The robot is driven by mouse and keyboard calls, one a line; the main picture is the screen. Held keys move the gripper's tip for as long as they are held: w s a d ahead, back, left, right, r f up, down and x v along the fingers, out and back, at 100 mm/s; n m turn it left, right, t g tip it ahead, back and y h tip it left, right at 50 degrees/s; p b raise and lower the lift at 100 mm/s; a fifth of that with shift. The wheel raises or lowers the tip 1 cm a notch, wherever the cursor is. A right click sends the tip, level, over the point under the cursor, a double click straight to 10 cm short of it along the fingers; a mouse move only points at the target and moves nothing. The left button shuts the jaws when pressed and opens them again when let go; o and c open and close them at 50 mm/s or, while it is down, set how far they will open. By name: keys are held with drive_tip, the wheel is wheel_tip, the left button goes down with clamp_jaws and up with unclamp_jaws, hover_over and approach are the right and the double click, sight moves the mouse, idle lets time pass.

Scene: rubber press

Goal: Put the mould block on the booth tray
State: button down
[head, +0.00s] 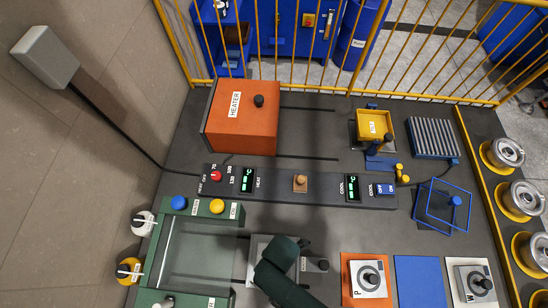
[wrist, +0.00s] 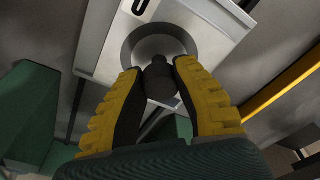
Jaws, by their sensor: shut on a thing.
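My gripper (wrist: 160,70) shows in the wrist view with its yellow-backed fingers shut on the dark knob of a pale square block (wrist: 215,28), the mould block. The block has a dark round ring around the knob and part of a dark mark near its edge. In the head view my dark green arm comes in at the bottom centre and hides the gripper and most of what is under it. A pale grey plate (head: 256,250) shows beside the arm there. I cannot tell whether it is the booth tray, or whether the block touches anything.
Blocks marked P (head: 371,278) and W (head: 474,284) stand at lower right, with a bare blue pad (head: 420,281) between them. A green press frame (head: 172,245) stands left of my arm. A control strip (head: 325,188) and an orange heater (head: 243,125) lie beyond.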

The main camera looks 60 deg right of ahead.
drive_tip(key=shift+w+r, duration=0.15)
drive_tip(key=c, duration=0.9)
unclamp_jaws()
drive_tip(key=shift+f, duration=0.2)
drive_tip(key=shift+r, duration=0.1)
wheel_tip(320, 180, up, 12)
drive_tip(key=d+p, duration=0.1)
drive_tip(key=p, duration=0.1)
drive_tip(key=shift+s+d, duration=0.15)
drive_tip(key=shift+s, duration=0.15)
